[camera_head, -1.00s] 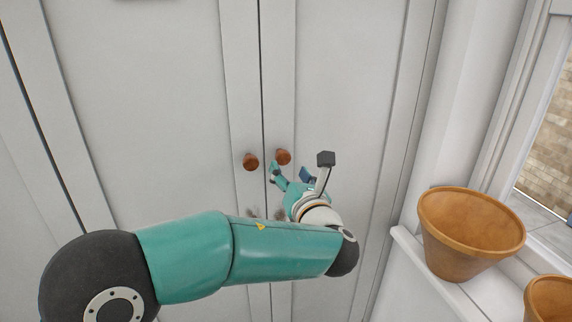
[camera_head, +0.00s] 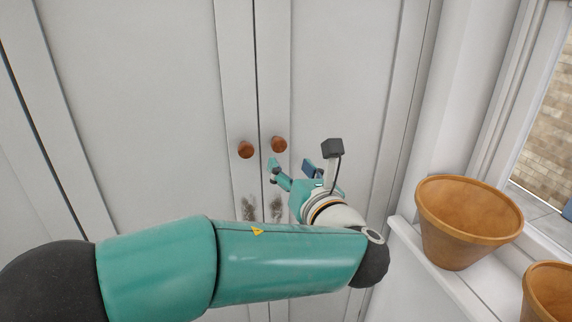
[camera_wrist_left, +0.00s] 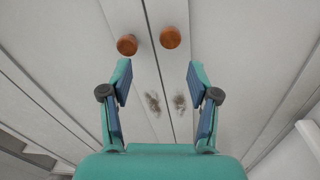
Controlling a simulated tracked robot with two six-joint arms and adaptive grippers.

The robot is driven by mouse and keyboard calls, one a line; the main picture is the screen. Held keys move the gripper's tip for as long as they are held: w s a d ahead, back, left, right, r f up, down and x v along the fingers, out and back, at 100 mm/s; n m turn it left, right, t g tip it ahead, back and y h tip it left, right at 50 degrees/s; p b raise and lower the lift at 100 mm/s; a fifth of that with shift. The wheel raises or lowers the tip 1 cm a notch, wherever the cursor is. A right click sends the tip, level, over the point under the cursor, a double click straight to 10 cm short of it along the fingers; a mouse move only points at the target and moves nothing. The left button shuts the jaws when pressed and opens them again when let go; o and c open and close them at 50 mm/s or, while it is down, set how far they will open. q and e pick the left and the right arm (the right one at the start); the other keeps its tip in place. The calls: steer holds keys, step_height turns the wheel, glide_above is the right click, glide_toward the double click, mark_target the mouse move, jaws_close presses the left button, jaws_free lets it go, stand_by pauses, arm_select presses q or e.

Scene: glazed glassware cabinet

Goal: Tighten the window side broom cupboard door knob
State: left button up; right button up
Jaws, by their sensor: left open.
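Two round brown knobs sit side by side on the pale double doors of the cupboard. The window side knob (camera_head: 279,144) is on the right door (camera_head: 335,70); it also shows in the left wrist view (camera_wrist_left: 170,37). The other knob (camera_head: 245,150) is on the left door (camera_head: 150,100) and shows in the wrist view too (camera_wrist_left: 127,45). My left gripper (camera_head: 291,164) is open and empty, just below and right of the window side knob in the head view. In the wrist view both knobs lie beyond its fingertips (camera_wrist_left: 158,75), apart from them. My right gripper is not in view.
Dark smudges (camera_head: 249,208) mark the doors below the knobs. A terracotta pot (camera_head: 468,225) stands on the white window sill (camera_head: 432,262) at the right, with a second pot (camera_head: 550,295) nearer. The window frame rises behind them.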

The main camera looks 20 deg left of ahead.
mark_target(280, 146)
arm_select(q)
steer(key=s+d+f+n+b, duration=0.1)
steer(key=s+d+n+b, duration=0.15)
steer(key=b, duration=0.45)
steer(key=shift+m+t+h, duration=0.35)
steer(key=shift+t+h, duration=0.05)
steer(key=p+x, duration=0.3)
steer(key=x, duration=1.3)
steer(key=shift+d, duration=0.1)
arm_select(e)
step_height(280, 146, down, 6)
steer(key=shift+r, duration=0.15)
arm_select(q)
jaws_close()
steer(key=shift+r+m+p, duration=0.2)
steer(key=shift+m+p, duration=0.2)
steer(key=shift+p, duration=0.4)
steer(key=shift+f, duration=0.2)
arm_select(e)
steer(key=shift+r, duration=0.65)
arm_select(q)
jaws_free()
